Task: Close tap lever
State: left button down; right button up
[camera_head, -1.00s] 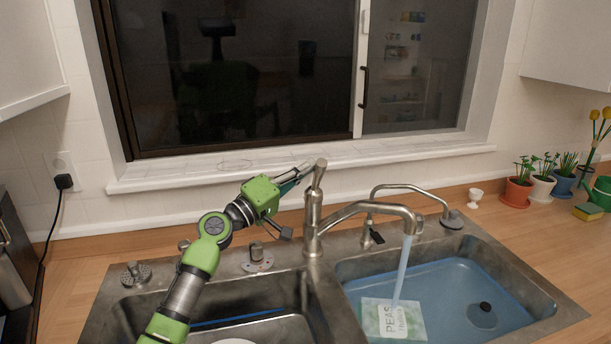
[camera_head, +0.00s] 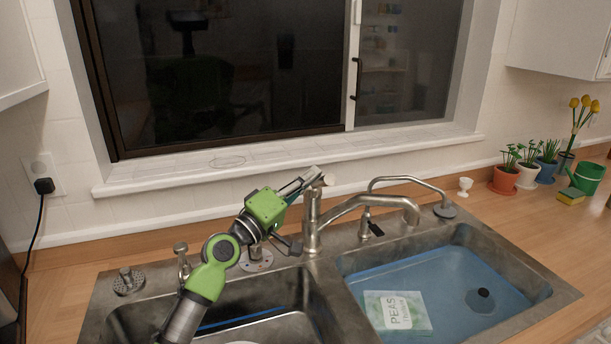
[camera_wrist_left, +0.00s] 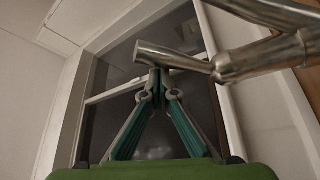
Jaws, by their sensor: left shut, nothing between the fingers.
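The metal tap (camera_head: 311,228) stands at the back of the sink, between the two basins. Its spout (camera_head: 370,201) reaches right over the right basin, and no water runs from it. The tap lever (camera_head: 329,180) is at the top of the tap, partly behind my gripper. My left gripper (camera_head: 308,180) is shut and empty, with its tips against or very near the lever. In the left wrist view the lever (camera_wrist_left: 172,57) lies across just beyond the closed fingertips (camera_wrist_left: 160,82). Contact is not certain. My right gripper is out of view.
The right basin (camera_head: 455,275) holds water and a PEAS packet (camera_head: 396,312). A second, thinner faucet (camera_head: 408,183) stands behind the spout. The window sill (camera_head: 230,172) runs close behind my gripper. Potted plants (camera_head: 505,178) stand at the right.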

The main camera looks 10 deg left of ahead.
pick_arm(q)
notch_tip(320, 180, up, 10)
dwell(0.9)
